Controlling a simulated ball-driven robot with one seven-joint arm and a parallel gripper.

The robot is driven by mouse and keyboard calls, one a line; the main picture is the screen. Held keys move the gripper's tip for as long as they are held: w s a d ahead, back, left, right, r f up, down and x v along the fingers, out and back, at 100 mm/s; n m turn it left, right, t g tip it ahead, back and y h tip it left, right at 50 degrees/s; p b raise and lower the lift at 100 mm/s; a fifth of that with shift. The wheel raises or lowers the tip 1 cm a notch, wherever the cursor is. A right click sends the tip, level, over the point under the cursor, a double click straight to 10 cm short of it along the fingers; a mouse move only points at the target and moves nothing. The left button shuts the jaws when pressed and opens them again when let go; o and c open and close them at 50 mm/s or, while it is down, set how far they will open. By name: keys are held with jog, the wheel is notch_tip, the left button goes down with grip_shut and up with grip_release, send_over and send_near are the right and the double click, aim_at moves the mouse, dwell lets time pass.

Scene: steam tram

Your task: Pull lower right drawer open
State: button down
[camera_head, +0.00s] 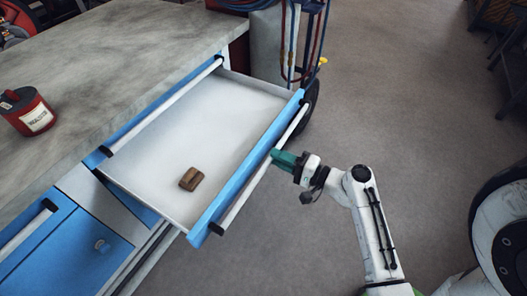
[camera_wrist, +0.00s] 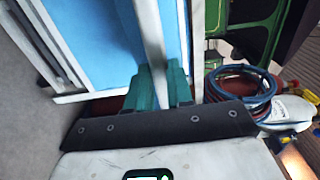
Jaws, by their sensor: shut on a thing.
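The lower right drawer (camera_head: 235,92) stands pulled well out from the workbench, below a closed drawer (camera_head: 166,101) with a white bar. Its front (camera_head: 246,170) is blue and carries a long white bar handle (camera_head: 247,186). A small brown block (camera_head: 191,179) lies inside on the pale drawer floor. My gripper (camera_head: 276,156) has green fingers and is at the handle, right of its middle. In the wrist view the fingers (camera_wrist: 160,75) are shut on the white handle bar (camera_wrist: 150,32), beside the blue front (camera_wrist: 92,45). The fingertips are partly hidden there.
A red canister (camera_head: 28,111) stands on the grey worktop (camera_head: 100,52). A blue cupboard door (camera_head: 75,252) is at lower left. A cart with hoses (camera_head: 308,45) and a wheel stands just behind the drawer's far end. The floor (camera_head: 400,90) to the right is clear.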

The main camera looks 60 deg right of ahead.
jog(key=shift+s+f, duration=0.1)
jog(key=shift+s, duration=1.8)
jog(key=c, duration=1)
grip_release()
jog(key=shift+w, duration=0.1)
jog(key=s, duration=1)
jog(key=shift+s+d, duration=0.25)
jog(key=shift+s, duration=0.15)
